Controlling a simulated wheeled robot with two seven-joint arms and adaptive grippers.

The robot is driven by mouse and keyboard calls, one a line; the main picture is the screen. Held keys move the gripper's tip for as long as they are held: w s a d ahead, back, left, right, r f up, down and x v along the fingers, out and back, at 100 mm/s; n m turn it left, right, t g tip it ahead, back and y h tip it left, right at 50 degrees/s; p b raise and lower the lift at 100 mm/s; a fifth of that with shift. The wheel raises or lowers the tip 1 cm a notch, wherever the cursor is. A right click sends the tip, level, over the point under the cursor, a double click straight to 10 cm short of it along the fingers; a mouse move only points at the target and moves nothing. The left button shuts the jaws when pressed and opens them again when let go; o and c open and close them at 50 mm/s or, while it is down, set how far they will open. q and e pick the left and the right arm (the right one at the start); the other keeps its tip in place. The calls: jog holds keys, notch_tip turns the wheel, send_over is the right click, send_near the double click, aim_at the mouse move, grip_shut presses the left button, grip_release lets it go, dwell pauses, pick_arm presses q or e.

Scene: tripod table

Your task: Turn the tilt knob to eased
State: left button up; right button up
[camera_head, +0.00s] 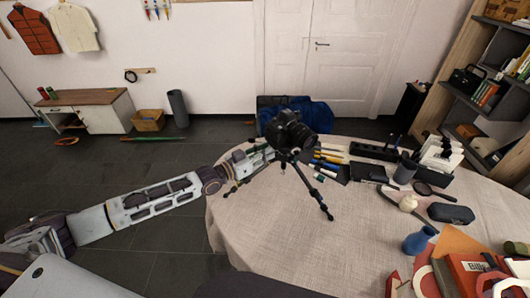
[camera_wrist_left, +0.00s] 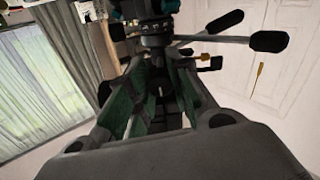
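A black camera (camera_head: 289,132) sits on a black tripod (camera_head: 314,192) at the left part of the table. In the left wrist view the tripod head (camera_wrist_left: 154,42) is close, just beyond my fingers. Two handles with black grips (camera_wrist_left: 270,41) stick out to its right. Below them is a small black knob (camera_wrist_left: 215,63) with a brassy part; I cannot tell if it is the tilt knob. My left gripper (camera_head: 266,152) is beside the tripod head, fingers apart (camera_wrist_left: 160,80); contact is unclear. The tilt setting is not readable. My right gripper is out of view.
The round, cloth-covered table (camera_head: 275,235) holds pens (camera_head: 330,157), a magnifier (camera_head: 430,190), a dark case (camera_head: 451,213) and a blue vase (camera_head: 418,241) to the right of the tripod. The cloth in front of the tripod is clear. A blue bag (camera_head: 316,115) lies behind.

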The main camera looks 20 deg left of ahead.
pick_arm(q)
jog(key=o, duration=0.5)
jog(key=shift+s+a, duration=0.1)
jog(key=shift+v, duration=5.8)
